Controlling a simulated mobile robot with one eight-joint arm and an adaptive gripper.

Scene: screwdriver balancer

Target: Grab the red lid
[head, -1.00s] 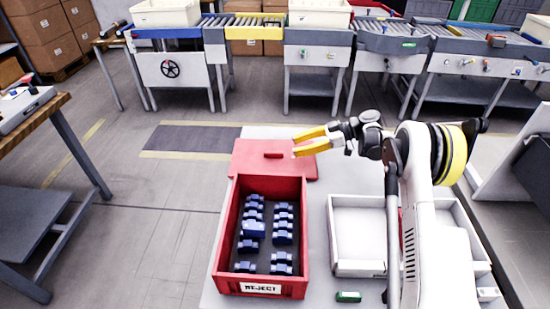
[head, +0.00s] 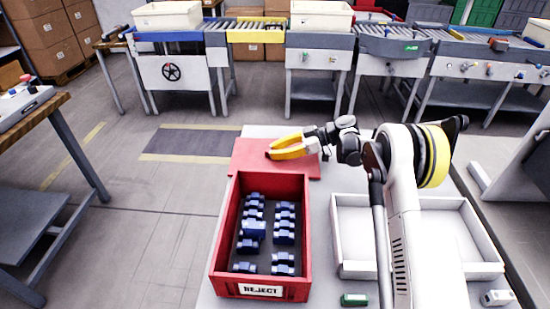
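The red lid (head: 250,160) lies flat at the far end of the white table, behind the red box. It has a small raised handle near its middle, which my gripper now hides. My gripper (head: 270,151) has yellow fingers and reaches in from the right, with its fingertips over the middle of the lid at the handle. The fingers overlap in this view, so I cannot tell whether they are apart or closed on the handle. The lid appears to rest on the table.
The red box (head: 220,235) labelled REJECT stands open in front of the lid and holds several blue parts (head: 254,229). A green-and-white item (head: 354,299) lies near the front. Conveyors (head: 318,45) stand at the back.

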